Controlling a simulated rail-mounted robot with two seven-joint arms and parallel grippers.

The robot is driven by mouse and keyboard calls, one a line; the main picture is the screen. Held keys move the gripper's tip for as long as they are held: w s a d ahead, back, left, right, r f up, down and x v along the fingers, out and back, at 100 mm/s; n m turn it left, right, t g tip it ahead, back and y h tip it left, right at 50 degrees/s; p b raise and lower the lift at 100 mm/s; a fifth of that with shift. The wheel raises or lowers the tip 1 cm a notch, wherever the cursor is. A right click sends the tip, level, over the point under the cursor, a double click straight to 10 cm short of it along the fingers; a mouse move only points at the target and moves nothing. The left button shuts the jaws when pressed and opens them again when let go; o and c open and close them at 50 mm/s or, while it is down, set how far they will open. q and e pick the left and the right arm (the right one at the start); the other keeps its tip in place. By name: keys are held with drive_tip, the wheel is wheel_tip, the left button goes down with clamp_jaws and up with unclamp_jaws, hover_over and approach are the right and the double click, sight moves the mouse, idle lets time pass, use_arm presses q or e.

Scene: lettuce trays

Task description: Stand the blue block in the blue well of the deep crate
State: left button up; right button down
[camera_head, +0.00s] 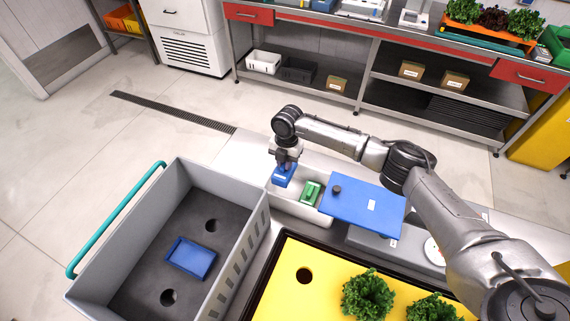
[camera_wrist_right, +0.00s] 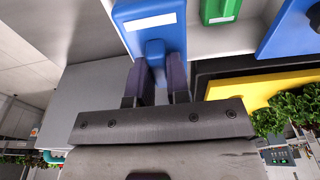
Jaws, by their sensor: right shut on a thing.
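The blue block (camera_head: 282,178) stands at the left end of a pale open box (camera_head: 298,208) in the head view. My right gripper (camera_head: 287,161) comes down on it from above and is shut on it. In the right wrist view the two dark fingers of my right gripper (camera_wrist_right: 156,82) close on a knob of the blue block (camera_wrist_right: 150,24). The deep grey crate (camera_head: 248,222) stands to the left of the box. The blue well (camera_head: 191,258) is on its dark floor and looks empty. My left gripper is not in view.
A green block (camera_head: 311,192) sits in the box, beside a blue lid-like panel (camera_head: 362,203). A yellow tray (camera_head: 290,298) with lettuces (camera_head: 368,296) is at the front right. The crate has a teal handle (camera_head: 117,217) on its left and two dark round holes in its floor.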

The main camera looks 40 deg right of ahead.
wheel_tip(320, 180, up, 5)
drive_tip(key=p, duration=0.4)
drive_tip(key=shift+r, duration=0.3)
